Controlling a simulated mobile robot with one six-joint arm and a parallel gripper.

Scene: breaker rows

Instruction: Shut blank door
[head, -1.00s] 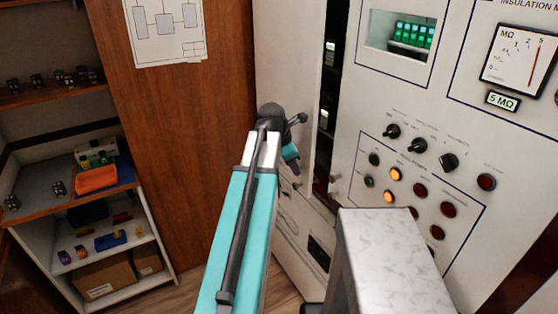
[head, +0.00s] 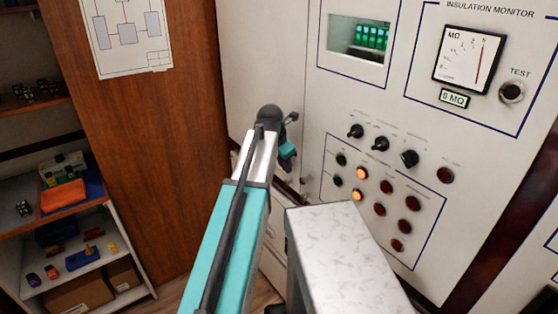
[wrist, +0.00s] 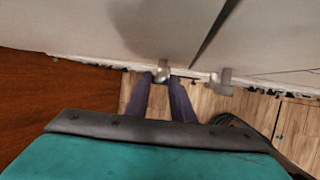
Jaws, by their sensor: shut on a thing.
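The blank door (head: 262,65) is the plain white panel left of the instrument panel in the head view. It looks about flush with that panel, with only a thin seam between them. In the wrist view the door (wrist: 110,28) is the pale surface at upper left, and a narrow dark line runs along its right edge. My gripper (wrist: 161,82) has its two dark fingers on either side of a small metal handle (wrist: 162,69) near the door's edge. In the head view my arm hides the fingertips and the handle.
The instrument panel (head: 400,110) with knobs and lamps stands right of the door. A second metal handle (wrist: 222,80) sits right of the seam. A wooden panel (head: 150,150) and shelves (head: 75,215) with small parts are at left. Wooden floor (wrist: 255,112) shows below.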

